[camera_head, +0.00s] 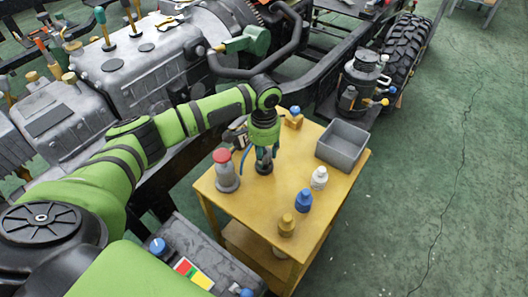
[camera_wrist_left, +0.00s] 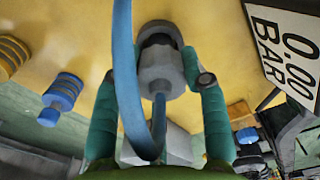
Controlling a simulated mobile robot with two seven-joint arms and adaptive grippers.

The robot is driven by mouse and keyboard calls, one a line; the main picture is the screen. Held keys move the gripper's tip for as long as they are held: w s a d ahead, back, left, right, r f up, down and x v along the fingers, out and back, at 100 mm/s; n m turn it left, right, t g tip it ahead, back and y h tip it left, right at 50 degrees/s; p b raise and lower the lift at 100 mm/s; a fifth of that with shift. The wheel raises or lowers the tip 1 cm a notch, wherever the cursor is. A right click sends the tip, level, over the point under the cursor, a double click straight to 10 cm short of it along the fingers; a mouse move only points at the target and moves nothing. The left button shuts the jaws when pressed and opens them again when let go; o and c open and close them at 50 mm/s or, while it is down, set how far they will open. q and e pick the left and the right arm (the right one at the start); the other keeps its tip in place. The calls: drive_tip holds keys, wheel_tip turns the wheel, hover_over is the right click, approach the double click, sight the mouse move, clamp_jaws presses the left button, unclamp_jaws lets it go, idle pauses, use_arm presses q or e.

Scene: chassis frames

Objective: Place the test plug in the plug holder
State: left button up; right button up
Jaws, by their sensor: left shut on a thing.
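My left gripper (camera_head: 264,150) reaches down over the yellow table and is shut on a grey plug (camera_head: 264,164). In the left wrist view, the grey plug (camera_wrist_left: 161,72) with a dark ring at its far end sits between the teal fingers of the gripper (camera_wrist_left: 155,75). A blue hose (camera_wrist_left: 128,85) loops in front of it, partly covering it. The plug's far end is close to the tabletop; I cannot tell whether it touches. I cannot identify the plug holder with certainty. My right gripper is not in view.
The yellow table (camera_head: 275,205) holds a red-topped grey cylinder (camera_head: 226,172), a grey bin (camera_head: 342,146), white (camera_head: 319,178), blue (camera_head: 303,200) and yellow (camera_head: 286,225) bottle-like pieces, and a tan block (camera_head: 293,120) with a blue top. A gauge (camera_wrist_left: 287,45) reads 0.00 BAR. The chassis lies behind.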

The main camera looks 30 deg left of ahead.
use_arm(q)
drive_tip(key=o, duration=1.3)
drive_tip(key=shift+f, duration=0.1)
drive_tip(key=shift+c, duration=0.2)
wheel_tip(320, 180, up, 12)
drive_tip(key=shift+r, duration=0.2)
